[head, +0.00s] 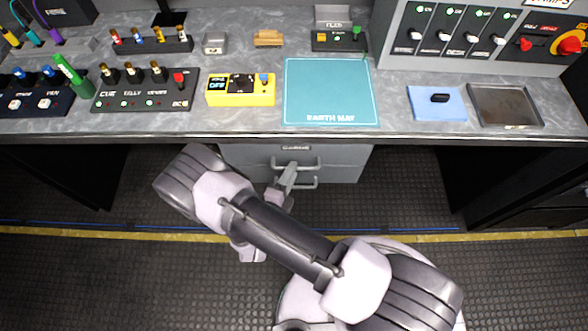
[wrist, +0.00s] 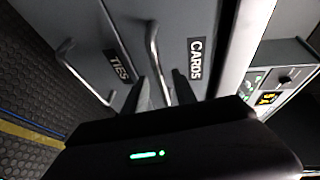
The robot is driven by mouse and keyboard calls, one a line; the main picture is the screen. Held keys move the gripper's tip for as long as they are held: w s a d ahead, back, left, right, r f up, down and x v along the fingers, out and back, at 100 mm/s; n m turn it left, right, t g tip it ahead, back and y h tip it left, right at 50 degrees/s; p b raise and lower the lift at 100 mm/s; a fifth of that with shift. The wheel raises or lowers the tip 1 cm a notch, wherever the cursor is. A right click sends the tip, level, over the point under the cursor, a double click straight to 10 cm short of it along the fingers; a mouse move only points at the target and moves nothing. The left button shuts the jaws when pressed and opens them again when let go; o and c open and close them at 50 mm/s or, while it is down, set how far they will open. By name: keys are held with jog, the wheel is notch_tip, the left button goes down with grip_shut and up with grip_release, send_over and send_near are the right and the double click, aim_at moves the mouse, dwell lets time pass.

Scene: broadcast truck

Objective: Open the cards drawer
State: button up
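The cards drawer (head: 345,160) is the upper drawer of a grey unit under the desk, and its front looks flush with the unit. Its CARDS label (wrist: 196,60) and metal bar handle (wrist: 153,45) show in the wrist view. My gripper (head: 288,174) is at this handle in the head view. In the wrist view the two dark fingers of my gripper (wrist: 162,82) stand apart, one on each side of the handle bar. A gap shows between fingers and bar, though the fingers' lower parts are hidden by the gripper body.
The ties drawer (wrist: 95,50) lies directly below, with its own bar handle (wrist: 75,72) sticking out. The desk edge (head: 180,137) overhangs the unit. A teal mat (head: 330,90) and a yellow device (head: 240,90) lie on the desk above. Floor beside the unit is clear.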

jog(key=shift+x, duration=1.25)
grip_shut()
dwell(0.5)
